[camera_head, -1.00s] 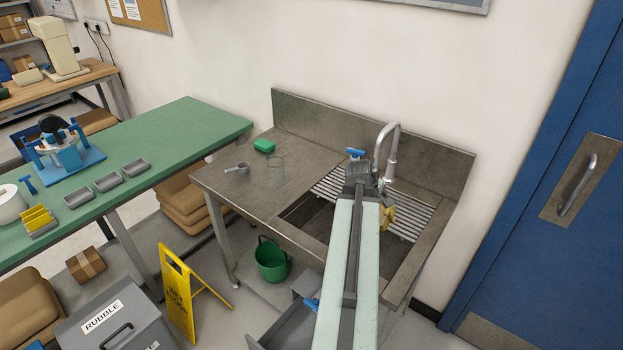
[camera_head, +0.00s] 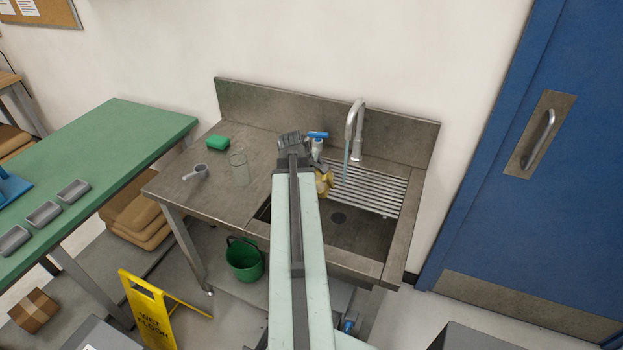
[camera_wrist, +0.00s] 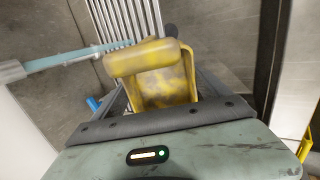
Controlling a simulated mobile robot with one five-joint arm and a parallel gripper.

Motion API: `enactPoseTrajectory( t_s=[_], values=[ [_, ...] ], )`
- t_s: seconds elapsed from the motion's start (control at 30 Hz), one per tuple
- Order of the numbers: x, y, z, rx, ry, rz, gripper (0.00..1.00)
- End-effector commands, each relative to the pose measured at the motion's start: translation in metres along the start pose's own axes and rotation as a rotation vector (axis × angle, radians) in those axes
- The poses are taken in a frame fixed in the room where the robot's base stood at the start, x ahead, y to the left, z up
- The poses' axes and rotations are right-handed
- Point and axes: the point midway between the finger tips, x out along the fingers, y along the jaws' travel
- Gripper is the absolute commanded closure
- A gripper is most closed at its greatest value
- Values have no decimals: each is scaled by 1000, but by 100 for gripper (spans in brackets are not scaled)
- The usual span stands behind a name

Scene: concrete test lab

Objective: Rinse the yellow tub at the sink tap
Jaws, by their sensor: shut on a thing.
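The yellow tub (camera_head: 324,183) is held over the sink basin (camera_head: 340,222), beside the slatted drainer. In the wrist view the tub (camera_wrist: 160,85) has dark smudges, and my gripper is shut on it. My gripper (camera_head: 318,168) is partly hidden behind my arm in the head view. The tap (camera_head: 358,128) stands to the right of the tub. A bluish stream of water (camera_wrist: 75,57) leaves its spout and passes by the tub's upper left edge in the wrist view; I cannot tell whether it touches the tub.
On the left worktop stand a clear beaker (camera_head: 239,168), a grey scoop (camera_head: 196,172) and a green sponge (camera_head: 218,142). The slatted drainer (camera_head: 382,192) lies right. A green bucket (camera_head: 244,260) stands below. A yellow wet floor sign (camera_head: 148,312) and a blue door (camera_head: 560,180) flank the sink.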

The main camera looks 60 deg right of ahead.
Motion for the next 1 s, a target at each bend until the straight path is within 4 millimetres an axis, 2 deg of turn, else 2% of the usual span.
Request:
enactPoseTrajectory(
  t_s=[0.17, 1.0],
  values=[
    [9, 10, -1, -2, 1, 0, 58],
    [72, 83, 9, -3, 2, 0, 58]
  ],
)
